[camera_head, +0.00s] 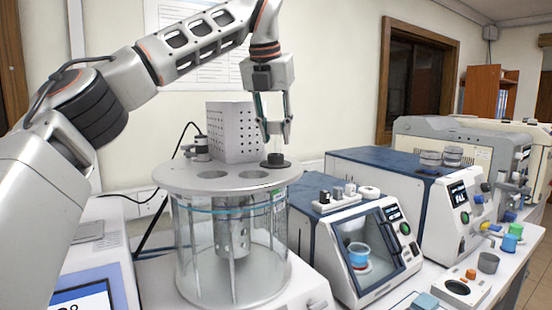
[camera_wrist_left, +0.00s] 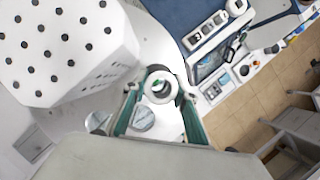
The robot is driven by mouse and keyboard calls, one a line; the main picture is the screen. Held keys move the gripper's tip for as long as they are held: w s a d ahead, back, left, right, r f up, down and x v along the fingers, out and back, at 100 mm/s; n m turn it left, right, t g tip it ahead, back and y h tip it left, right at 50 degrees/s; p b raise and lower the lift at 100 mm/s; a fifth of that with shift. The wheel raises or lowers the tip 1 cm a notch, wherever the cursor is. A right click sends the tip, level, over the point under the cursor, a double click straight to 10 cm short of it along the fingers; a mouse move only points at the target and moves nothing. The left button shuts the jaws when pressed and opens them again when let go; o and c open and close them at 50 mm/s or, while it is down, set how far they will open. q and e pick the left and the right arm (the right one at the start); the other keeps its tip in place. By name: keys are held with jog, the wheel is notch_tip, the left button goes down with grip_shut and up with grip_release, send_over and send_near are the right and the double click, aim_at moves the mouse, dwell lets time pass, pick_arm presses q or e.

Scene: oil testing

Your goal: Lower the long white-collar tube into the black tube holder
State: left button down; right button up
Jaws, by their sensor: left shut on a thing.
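My left gripper (camera_head: 276,138) hangs pointing down above the round lid of the glass bath. Its fingers are shut on the long white-collar tube; in the left wrist view the white collar (camera_wrist_left: 160,86) shows as a ring between the two teal fingers. The black tube holder (camera_head: 275,160) sits in the lid at its right side, directly below the fingertips. In the wrist view its dark rim (camera_wrist_left: 160,69) shows around the far side of the collar. The tube's lower part is hard to make out, so I cannot tell how deep it sits. My right gripper is not in view.
The grey lid (camera_head: 180,180) has open holes (camera_head: 212,174) left of the holder. A perforated metal box (camera_head: 234,130) stands close behind, left of the gripper. A blue-topped instrument (camera_head: 365,240) stands at the right, with small parts on top.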

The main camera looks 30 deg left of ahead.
aim_at(276, 146)
pick_arm(q)
jog(key=shift+f+b, duration=0.4)
jog(key=shift+f, duration=0.85)
jog(key=shift+f, duration=0.6)
